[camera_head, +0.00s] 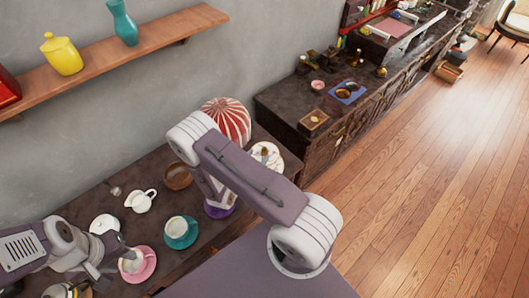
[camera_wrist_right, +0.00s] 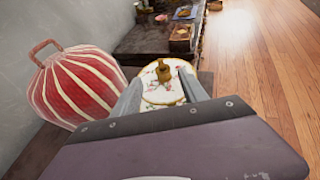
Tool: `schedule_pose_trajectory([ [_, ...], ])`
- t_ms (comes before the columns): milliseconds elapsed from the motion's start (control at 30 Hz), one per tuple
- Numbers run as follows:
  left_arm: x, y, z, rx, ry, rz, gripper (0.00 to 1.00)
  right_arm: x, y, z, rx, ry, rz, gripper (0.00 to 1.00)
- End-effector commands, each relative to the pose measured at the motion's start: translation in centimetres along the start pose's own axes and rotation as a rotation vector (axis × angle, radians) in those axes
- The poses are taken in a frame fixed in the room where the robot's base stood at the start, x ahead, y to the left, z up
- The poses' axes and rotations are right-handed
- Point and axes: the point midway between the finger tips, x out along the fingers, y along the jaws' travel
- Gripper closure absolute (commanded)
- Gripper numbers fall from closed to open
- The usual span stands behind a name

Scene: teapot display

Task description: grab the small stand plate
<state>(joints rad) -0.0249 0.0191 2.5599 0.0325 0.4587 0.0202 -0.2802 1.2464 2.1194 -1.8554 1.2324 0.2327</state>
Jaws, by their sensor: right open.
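A white floral stand plate (camera_wrist_right: 150,73) with a gold upright piece (camera_wrist_right: 163,70) in its middle shows ahead of my right gripper (camera_wrist_right: 162,88) in the right wrist view. My right gripper is open, with one finger on each side of the plate in that view. Whether the fingers touch it I cannot tell. In the head view the stand plate (camera_head: 273,159) is on the dark table, partly behind my right arm, which hides the right fingertips. My left gripper (camera_head: 108,264) is low at the left by a cup on a pink saucer (camera_head: 146,270); its opening is unclear.
A red-and-white striped lantern (camera_head: 226,118) stands left of the plate and also shows in the wrist view (camera_wrist_right: 77,88). A brown bowl (camera_head: 177,176), a white creamer (camera_head: 140,201) and a teal saucer (camera_head: 182,243) stand nearby. A wooden shelf (camera_head: 130,56) is above.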

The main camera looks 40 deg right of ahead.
Motion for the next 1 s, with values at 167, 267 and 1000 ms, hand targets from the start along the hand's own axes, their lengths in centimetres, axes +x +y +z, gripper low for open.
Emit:
schedule_pose_trajectory([
  [167,-1.0,0.0,-0.1,0.0,0.0,0.0,0.64,2.0,-0.5,0.1,0.001,0.001,-0.006,0.49],
  [267,-1.4,0.0,-0.1,0.0,0.0,0.0,0.64,3.9,-0.6,-0.2,0.003,0.001,-0.005,0.49],
  [1000,-1.4,0.0,-0.1,0.0,0.0,0.0,0.64,5.2,-0.4,-0.3,0.001,0.0,0.0,1.0],
])
